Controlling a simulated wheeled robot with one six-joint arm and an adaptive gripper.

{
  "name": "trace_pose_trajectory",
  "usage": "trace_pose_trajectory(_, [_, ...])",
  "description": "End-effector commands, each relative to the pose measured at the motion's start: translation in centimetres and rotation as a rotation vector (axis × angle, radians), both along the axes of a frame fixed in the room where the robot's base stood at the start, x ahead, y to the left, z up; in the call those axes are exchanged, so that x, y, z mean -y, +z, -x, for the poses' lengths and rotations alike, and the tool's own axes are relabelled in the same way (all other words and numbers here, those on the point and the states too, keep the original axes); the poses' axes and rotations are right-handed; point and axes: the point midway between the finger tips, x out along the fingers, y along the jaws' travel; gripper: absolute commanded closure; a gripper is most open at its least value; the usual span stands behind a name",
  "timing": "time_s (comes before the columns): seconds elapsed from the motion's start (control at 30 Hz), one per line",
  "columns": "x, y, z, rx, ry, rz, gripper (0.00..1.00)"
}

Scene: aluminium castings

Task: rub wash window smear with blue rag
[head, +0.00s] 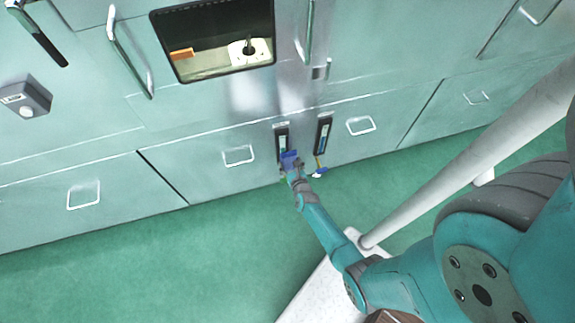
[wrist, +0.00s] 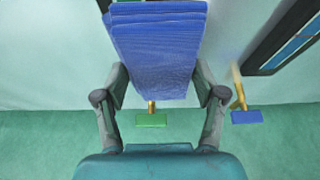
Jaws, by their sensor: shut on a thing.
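The blue rag (wrist: 155,45) is a folded, layered block between the two fingers of my gripper (wrist: 160,80) in the wrist view. In the head view the rag (head: 289,159) is a small blue patch at the end of my gripper (head: 292,170), low in front of the teal cabinet front. The wash window (head: 215,30) is a dark-framed pane at the top of the head view, above and left of my gripper, well apart from the rag. I cannot make out a smear on it. The rag hides part of the panel behind it.
Two dark gauge strips (head: 323,134) sit on the panel near my gripper. A blue handle (wrist: 246,116) and a green handle (wrist: 151,120) stick out below. Pull handles (head: 238,155) line the cabinet (head: 180,150). The green floor (head: 150,270) is clear at the left.

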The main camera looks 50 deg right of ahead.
Motion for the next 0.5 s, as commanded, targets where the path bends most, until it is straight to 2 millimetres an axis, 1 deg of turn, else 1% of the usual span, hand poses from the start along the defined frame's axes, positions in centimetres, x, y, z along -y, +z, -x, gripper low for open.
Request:
trace_pose_trajectory(0.17, [0.0,0.0,-0.4,0.002,0.000,-0.001,0.58])
trace_pose_trajectory(0.5, [-2.0,0.2,-2.2,0.005,0.002,0.001,0.58])
